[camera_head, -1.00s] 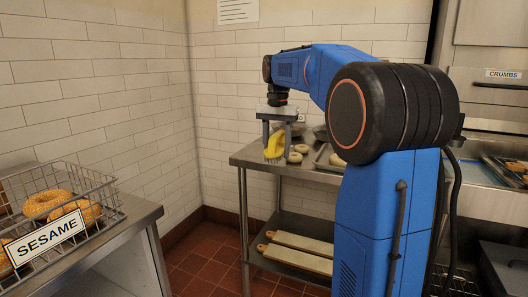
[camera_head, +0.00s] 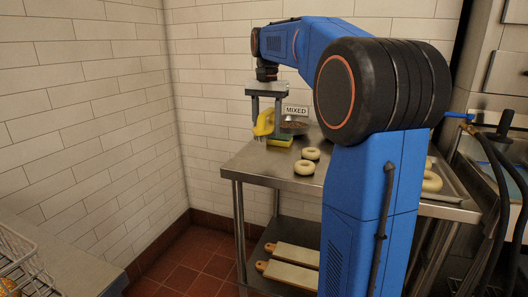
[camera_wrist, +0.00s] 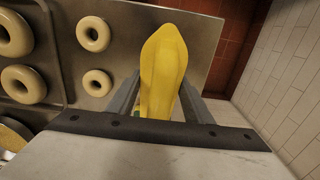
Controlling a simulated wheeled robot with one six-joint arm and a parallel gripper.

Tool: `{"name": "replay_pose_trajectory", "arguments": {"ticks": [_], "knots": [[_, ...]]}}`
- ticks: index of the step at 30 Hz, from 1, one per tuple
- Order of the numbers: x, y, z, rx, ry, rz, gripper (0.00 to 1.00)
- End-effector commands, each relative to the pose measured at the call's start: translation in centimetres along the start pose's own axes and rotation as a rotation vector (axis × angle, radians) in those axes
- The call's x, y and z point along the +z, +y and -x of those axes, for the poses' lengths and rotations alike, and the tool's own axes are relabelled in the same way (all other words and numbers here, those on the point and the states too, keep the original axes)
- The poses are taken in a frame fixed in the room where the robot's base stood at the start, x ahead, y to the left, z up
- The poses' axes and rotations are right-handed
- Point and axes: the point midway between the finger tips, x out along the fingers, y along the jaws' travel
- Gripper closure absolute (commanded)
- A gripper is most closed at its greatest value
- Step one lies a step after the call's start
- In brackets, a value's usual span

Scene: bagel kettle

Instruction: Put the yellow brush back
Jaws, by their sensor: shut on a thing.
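My gripper (camera_head: 267,132) is shut on the yellow brush (camera_head: 263,123) and holds it over the far left part of the steel table (camera_head: 262,170). The brush also shows in the wrist view (camera_wrist: 163,65), between the two fingers, with its long rounded yellow end pointing away from the wrist. Its bristles are hidden in the wrist view and hard to make out in the head view. A small yellow block (camera_head: 282,141), perhaps a sponge, lies on the table just right of the gripper.
A dark round pan (camera_head: 293,127) stands behind, by a MIXED sign (camera_head: 296,110). Pale bagels (camera_head: 304,168) lie on the table. A tray (camera_head: 452,187) is at right. Boards (camera_head: 290,276) lie on the lower shelf. A wire basket (camera_head: 22,262) is at lower left. Tiled walls stand close behind.

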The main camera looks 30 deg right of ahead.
Motion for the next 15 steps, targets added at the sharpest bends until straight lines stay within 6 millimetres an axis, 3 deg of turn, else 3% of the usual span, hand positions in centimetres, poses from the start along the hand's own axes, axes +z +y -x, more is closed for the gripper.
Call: {"name": "replay_pose_trajectory", "arguments": {"ticks": [6,15], "knots": [[0.0,0.0,-3.3,0.000,0.000,0.000,0.75],[0.1,0.1,-5.5,0.001,-0.002,0.000,0.75]]}}
